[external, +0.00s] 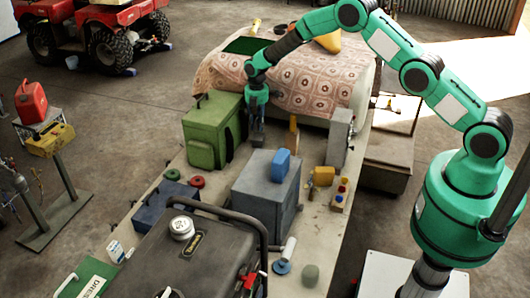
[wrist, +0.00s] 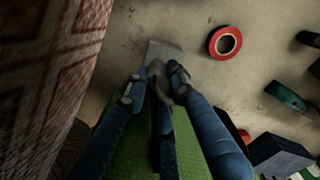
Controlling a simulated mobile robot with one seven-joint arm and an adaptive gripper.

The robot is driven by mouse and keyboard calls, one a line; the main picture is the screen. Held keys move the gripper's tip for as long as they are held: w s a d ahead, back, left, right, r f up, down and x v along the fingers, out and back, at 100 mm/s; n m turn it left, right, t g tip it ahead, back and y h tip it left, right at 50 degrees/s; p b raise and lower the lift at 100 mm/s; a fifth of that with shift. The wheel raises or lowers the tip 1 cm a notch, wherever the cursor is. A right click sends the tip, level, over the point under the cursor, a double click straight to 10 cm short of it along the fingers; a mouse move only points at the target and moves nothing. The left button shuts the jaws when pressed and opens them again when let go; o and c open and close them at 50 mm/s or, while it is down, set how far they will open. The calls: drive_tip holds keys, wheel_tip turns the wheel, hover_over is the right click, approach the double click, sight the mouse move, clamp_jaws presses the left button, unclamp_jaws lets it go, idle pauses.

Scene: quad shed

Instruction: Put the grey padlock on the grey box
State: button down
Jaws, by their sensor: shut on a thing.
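My gripper (external: 257,112) points down beside the green box (external: 207,135), in front of the patterned cloth. In the wrist view my gripper (wrist: 158,82) is shut on a small grey thing, which looks like the grey padlock (wrist: 165,50). The padlock's body shows past the fingertips; the fingers hide part of it. In the external view the padlock (external: 257,137) hangs under the fingers, its outline hard to make out. The grey box (external: 264,195) stands nearer the camera on the bench, apart from the gripper. A blue object (external: 283,162) is on its top.
The bench (external: 221,192) also holds a red tape roll (wrist: 225,42), a green tape roll (wrist: 287,96), a dark blue box (wrist: 280,157) and a yellow object (external: 323,176). A grey upright block (external: 339,138) is at right.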

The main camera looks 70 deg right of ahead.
sight(257, 130)
drive_tip(key=shift+f, duration=1.65)
drive_tip(key=shift+f, duration=0.15)
drive_tip(key=c, duration=1.5)
unclamp_jaws()
drive_tip(key=shift+r, duration=6.15)
